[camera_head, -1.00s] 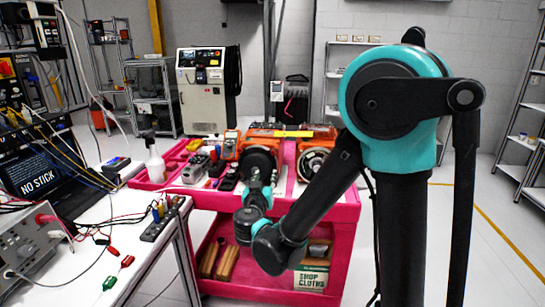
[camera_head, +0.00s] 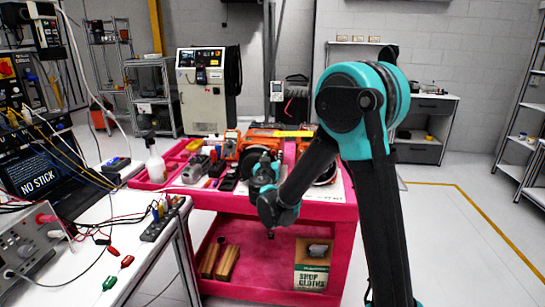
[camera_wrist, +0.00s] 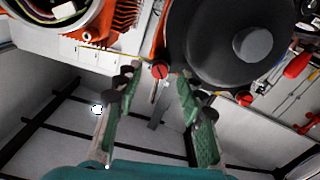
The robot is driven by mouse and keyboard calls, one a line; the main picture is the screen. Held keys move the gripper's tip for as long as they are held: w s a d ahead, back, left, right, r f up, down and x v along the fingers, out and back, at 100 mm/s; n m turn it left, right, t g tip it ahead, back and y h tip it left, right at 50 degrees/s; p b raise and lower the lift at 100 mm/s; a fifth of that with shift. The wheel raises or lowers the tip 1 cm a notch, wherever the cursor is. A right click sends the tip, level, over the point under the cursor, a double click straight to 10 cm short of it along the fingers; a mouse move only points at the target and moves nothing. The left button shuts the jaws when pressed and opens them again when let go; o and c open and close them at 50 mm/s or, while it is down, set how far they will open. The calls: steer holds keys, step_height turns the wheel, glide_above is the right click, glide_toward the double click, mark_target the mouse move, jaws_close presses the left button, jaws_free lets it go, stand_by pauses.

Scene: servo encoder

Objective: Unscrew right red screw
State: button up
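Two slotted red screws show in the wrist view: the left red screw (camera_wrist: 160,70) lies just beyond the gap between my fingertips, and the right red screw (camera_wrist: 244,98) lies to the right of my right finger. Both sit near the rim of a dark round motor part (camera_wrist: 222,40) with a grey centre. My gripper (camera_wrist: 163,87) has two green fingers, spread apart, with nothing between them. In the head view my wrist is in front of the orange servo unit (camera_head: 262,131) on the pink cart; the screws cannot be made out there.
The pink cart (camera_head: 330,208) also holds tools and a spray bottle (camera_head: 155,160) at its left. A shop cloths box (camera_head: 312,264) stands on its lower shelf. A white bench (camera_head: 85,265) with cables is at the left. The floor at the right is clear.

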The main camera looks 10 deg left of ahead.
steer(key=shift+w, duration=0.65)
jaws_close()
steer(key=shift+n, duration=1.6)
jaws_free()
